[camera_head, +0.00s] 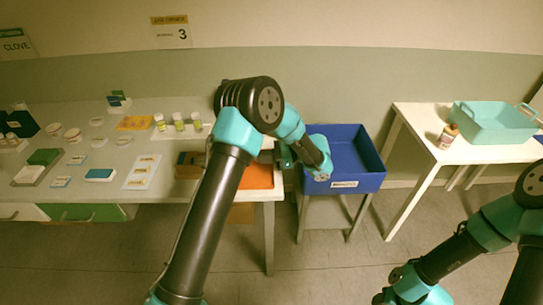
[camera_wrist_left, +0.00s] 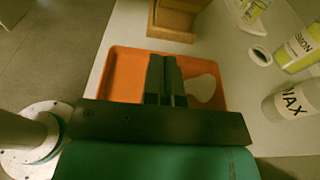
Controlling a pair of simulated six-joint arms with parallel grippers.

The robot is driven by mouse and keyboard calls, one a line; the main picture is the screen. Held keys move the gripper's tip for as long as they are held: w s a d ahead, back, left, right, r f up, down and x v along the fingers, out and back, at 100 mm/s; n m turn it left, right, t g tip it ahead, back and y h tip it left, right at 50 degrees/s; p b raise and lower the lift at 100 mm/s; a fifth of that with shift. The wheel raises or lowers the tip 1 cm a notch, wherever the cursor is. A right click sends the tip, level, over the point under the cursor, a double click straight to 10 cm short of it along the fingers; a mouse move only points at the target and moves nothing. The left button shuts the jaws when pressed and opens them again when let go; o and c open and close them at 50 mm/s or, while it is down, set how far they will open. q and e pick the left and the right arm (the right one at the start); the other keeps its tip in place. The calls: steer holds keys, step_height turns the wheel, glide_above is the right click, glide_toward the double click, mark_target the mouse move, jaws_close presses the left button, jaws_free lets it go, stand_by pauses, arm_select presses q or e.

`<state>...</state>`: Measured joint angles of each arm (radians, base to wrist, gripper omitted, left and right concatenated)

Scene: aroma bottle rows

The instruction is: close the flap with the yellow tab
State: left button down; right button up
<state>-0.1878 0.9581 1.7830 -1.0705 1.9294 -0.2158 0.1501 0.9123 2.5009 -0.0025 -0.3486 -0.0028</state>
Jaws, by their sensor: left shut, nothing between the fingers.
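I cannot make out a flap with a yellow tab in either view. In the head view my left arm reaches over the bench, and its gripper (camera_head: 275,157) is by the bench's right end, partly hidden by my own arm. In the left wrist view the dark fingers of this gripper (camera_wrist_left: 166,75) are together and empty. They are over an orange tray (camera_wrist_left: 121,65), which also shows in the head view (camera_head: 258,180). A white rounded piece (camera_wrist_left: 205,88) shows by the fingertips. My right arm is at the lower right; its fingers are not visible.
A wooden box (camera_wrist_left: 172,22) stands just beyond the tray. Bottles (camera_wrist_left: 292,103) stand to its right. A blue bin (camera_head: 352,158) on a stand is right of the bench. A side table (camera_head: 408,125) holds a teal tray (camera_head: 492,130). Floor between them is clear.

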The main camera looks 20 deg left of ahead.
arm_select(q)
steer(key=x, duration=0.4)
steer(key=shift+s+a, duration=0.2)
steer(key=shift+a, duration=0.1)
steer(key=a, duration=0.1)
steer(key=s+a+r, duration=0.1)
steer(key=shift+a+r, duration=0.25)
steer(key=shift+a, duration=0.15)
steer(key=shift+s+a+r, duration=0.25)
steer(key=shift+a+r, duration=0.05)
steer(key=shift+a, duration=0.05)
steer(key=shift+r, duration=0.1)
